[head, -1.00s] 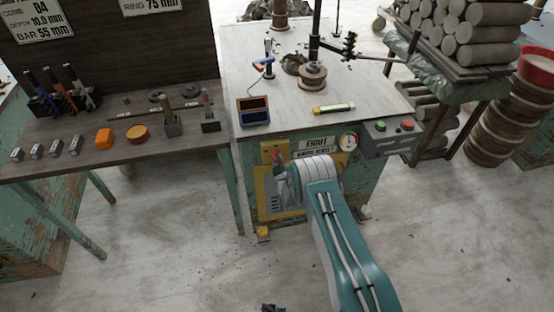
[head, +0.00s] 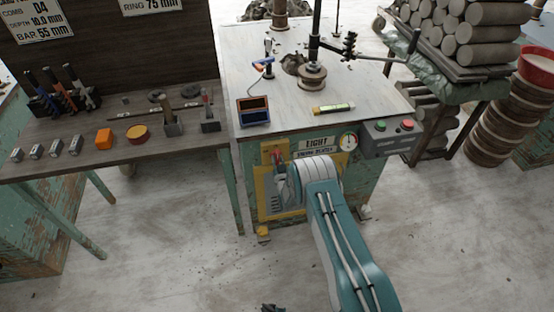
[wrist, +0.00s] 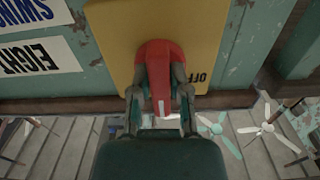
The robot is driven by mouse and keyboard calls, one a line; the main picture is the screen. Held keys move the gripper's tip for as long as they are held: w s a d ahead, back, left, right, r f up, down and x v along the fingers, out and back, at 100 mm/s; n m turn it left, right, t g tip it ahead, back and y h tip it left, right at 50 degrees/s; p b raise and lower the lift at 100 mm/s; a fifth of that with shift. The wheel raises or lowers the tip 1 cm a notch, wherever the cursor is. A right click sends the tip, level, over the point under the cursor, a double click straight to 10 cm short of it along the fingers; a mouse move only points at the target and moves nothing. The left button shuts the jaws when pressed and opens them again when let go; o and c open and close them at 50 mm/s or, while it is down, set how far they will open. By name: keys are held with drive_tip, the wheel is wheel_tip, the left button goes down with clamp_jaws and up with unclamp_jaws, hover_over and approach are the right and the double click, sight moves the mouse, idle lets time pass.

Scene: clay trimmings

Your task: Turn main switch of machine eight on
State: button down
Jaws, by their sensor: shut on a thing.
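Machine eight is the green cabinet with a white top (head: 353,188) and an EIGHT label (head: 317,142). Its main switch is a red handle (wrist: 158,60) on a yellow plate (wrist: 112,45), and it also shows on the cabinet front in the head view (head: 276,156). My gripper (wrist: 160,84) is shut on the red handle, one finger on each side. The word OFF stands on the plate right of the handle in the wrist view, where the label letters are upside down. My wrist and forearm hide part of the cabinet front in the head view.
A grey box with green and red buttons (head: 388,137) juts from the cabinet's right, beside a round gauge (head: 348,141). A wooden bench (head: 75,166) with tools adjoins on the left. Stacked clay logs (head: 470,35) stand at the back right. The floor in front is mostly clear.

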drive_tip(key=shift+s+f, duration=0.2)
drive_tip(key=shift+f, duration=0.25)
drive_tip(key=c, duration=0.6)
unclamp_jaws()
drive_tip(key=shift+w+r, duration=0.15)
drive_tip(key=shift+r, duration=0.1)
drive_tip(key=v, duration=1.2)
